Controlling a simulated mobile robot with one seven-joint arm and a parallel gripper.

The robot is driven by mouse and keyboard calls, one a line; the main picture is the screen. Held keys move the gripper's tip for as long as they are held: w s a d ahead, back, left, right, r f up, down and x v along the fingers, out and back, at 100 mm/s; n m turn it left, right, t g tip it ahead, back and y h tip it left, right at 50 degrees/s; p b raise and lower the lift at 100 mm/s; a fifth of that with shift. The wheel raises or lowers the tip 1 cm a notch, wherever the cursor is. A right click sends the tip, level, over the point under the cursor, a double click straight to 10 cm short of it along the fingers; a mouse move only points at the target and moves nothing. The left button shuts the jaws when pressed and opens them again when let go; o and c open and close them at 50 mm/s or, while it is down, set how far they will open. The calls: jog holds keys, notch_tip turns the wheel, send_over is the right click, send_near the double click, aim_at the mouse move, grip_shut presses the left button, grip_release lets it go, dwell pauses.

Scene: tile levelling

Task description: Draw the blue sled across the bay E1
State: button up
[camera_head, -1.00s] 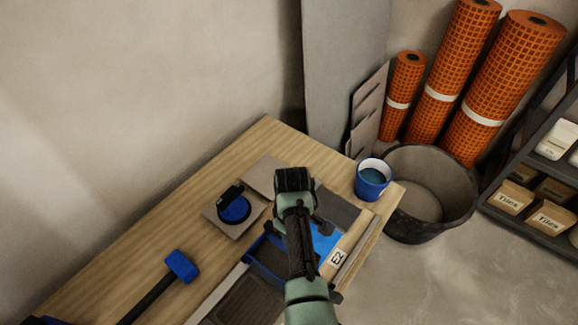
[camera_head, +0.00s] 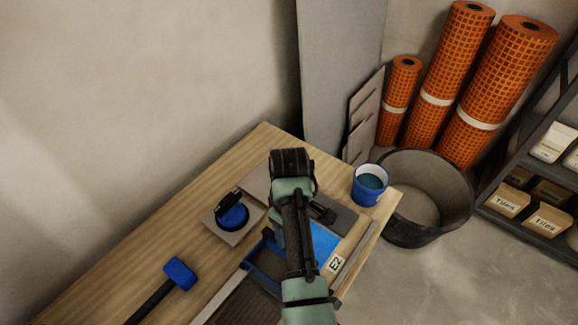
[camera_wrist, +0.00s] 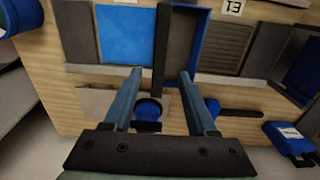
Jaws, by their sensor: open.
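The blue sled (camera_wrist: 201,45) is a blue-walled open frame with a dark bar (camera_wrist: 160,50) along its left side in the wrist view. In the head view the sled (camera_head: 262,262) shows left of my arm, partly hidden. A bright blue bay surface (camera_wrist: 125,35) lies beside it. The label E1 (camera_wrist: 232,7) shows upside down, by a dark ribbed bay (camera_wrist: 226,48). My gripper (camera_wrist: 160,74) is open and empty, its fingertips apart near the sled's near end in the picture. I cannot tell its height above the sled. In the head view my arm hides the fingertips.
A suction lifter (camera_head: 232,215) sits on a tile left of my arm. A blue mallet (camera_head: 181,273) lies on the bench (camera_head: 150,235). A blue cup (camera_head: 369,185) stands at the bench's right corner, beside a dark tub (camera_head: 430,215) on the floor.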

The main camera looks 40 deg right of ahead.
notch_tip(320, 180, up, 6)
jog(key=shift+f, duration=0.1)
jog(key=shift+w, duration=0.1)
dwell(0.5)
jog(key=w+a+r+m+t+h, duration=0.1)
jog(key=w+a+r+t+h, duration=0.1)
jog(key=w+r+t, duration=0.45)
jog(key=w+a+r+t+h, duration=0.1)
jog(key=w+a+r+t, duration=0.15)
jog(key=w+r, duration=0.7)
jog(key=s+a+r+m+t, duration=0.1)
jog(key=a+r+t, duration=0.15)
jog(key=r, duration=0.45)
jog(key=a+r+t, duration=0.2)
jog(key=r+t, duration=0.1)
jog(key=r, duration=0.5)
jog(key=s+a+r+t, duration=0.3)
jog(key=r, duration=0.5)
jog(key=s+a+r+t, duration=0.3)
jog(key=a+r+t, duration=0.1)
jog(key=r, duration=0.4)
jog(key=s+a+r+t+y, duration=0.1)
jog(key=s+a+r+t, duration=0.1)
jog(key=s+r, duration=0.4)
jog(key=s+a+r+m+t+y, duration=0.1)
jog(key=s+a+r+t+y, duration=0.1)
jog(key=s+r, duration=0.4)
jog(key=shift+s+a+r+m+t, duration=0.3)
jog(key=shift+a+t, duration=0.4)
jog(key=shift+t, duration=0.25)
